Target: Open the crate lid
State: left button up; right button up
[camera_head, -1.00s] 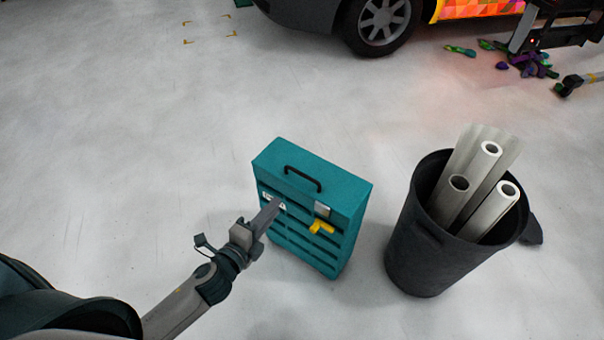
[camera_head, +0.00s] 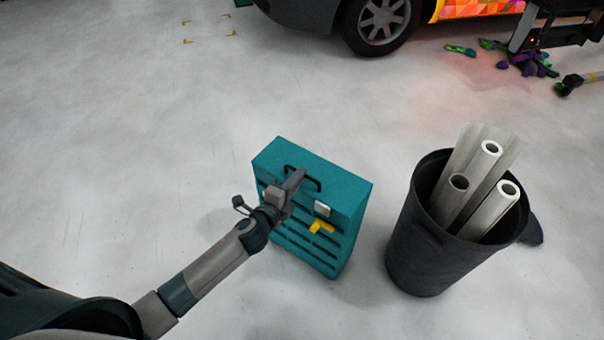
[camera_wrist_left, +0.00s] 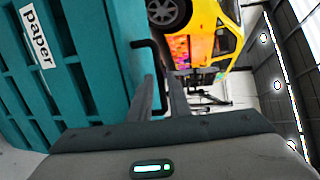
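The teal crate (camera_head: 345,190) stands on the floor in the head view, with a black handle (camera_head: 318,184) on its top lid. My left gripper (camera_head: 298,176) is at the handle. In the left wrist view, my left gripper (camera_wrist_left: 160,78) has its two fingers apart, and the bar of the handle (camera_wrist_left: 158,70) appears between them; contact cannot be told. A "paper" label (camera_wrist_left: 37,36) shows on the crate front. The lid looks shut.
A dark bin (camera_head: 415,230) with white rolls (camera_head: 490,205) stands close to the right of the crate. A car (camera_head: 340,15) and scattered coloured pieces (camera_head: 527,64) are at the back. The floor left of the crate is clear.

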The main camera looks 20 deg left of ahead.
aim_at(310, 172)
pick_arm(q)
jog(key=shift+x, duration=1.35)
pick_arm(e)
jog(key=shift+s+r, duration=0.25)
jog(key=shift+r, duration=0.2)
jog(key=shift+s, duration=0.1)
pick_arm(q)
grip_shut()
pick_arm(e)
jog(key=shift+f, duration=0.1)
